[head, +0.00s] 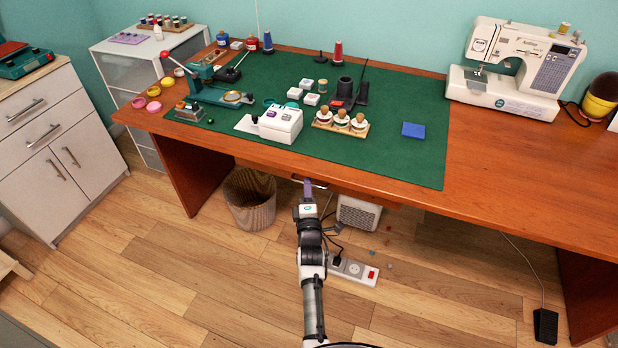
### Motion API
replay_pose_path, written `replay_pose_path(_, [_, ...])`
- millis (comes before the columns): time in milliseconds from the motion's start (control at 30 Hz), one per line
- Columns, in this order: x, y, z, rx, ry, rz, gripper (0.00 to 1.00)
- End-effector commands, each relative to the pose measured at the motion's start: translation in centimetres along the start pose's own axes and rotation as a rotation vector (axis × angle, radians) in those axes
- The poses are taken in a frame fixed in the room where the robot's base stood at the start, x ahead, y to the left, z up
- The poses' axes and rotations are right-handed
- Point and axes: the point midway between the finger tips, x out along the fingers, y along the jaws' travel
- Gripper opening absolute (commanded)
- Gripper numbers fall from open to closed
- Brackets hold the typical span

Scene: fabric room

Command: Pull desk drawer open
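The wooden desk (500,195) spans the head view, with a green mat on its top. The desk drawer (372,198) is a low wooden front under the desk's front edge, mostly in the shadow of the top. A thin light handle (318,184) shows on it near the middle. My gripper (308,184) is at the end of my arm, right at the handle and under the desk edge. The fingers are small and partly merge with the handle, so I cannot tell whether they are open or shut on it. How far the drawer stands out is hard to see.
A white vent box (358,213) and a power strip (352,270) lie to the right. A sewing machine (520,70) stands on the desk. The wooden floor in front is mostly clear.

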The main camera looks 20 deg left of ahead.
Motion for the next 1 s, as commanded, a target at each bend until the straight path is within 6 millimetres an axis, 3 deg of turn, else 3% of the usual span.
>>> replay_pose_path(467, [-0.05,0.14,-0.09,0.0,0.0,0.0,0.31])
replay_pose_path(700, [-0.04,0.15,-0.08,0.0,0.0,0.0,0.0])
replay_pose_path(1000, [-0.03,0.17,-0.08,0.0,0.0,0.0,0.0])
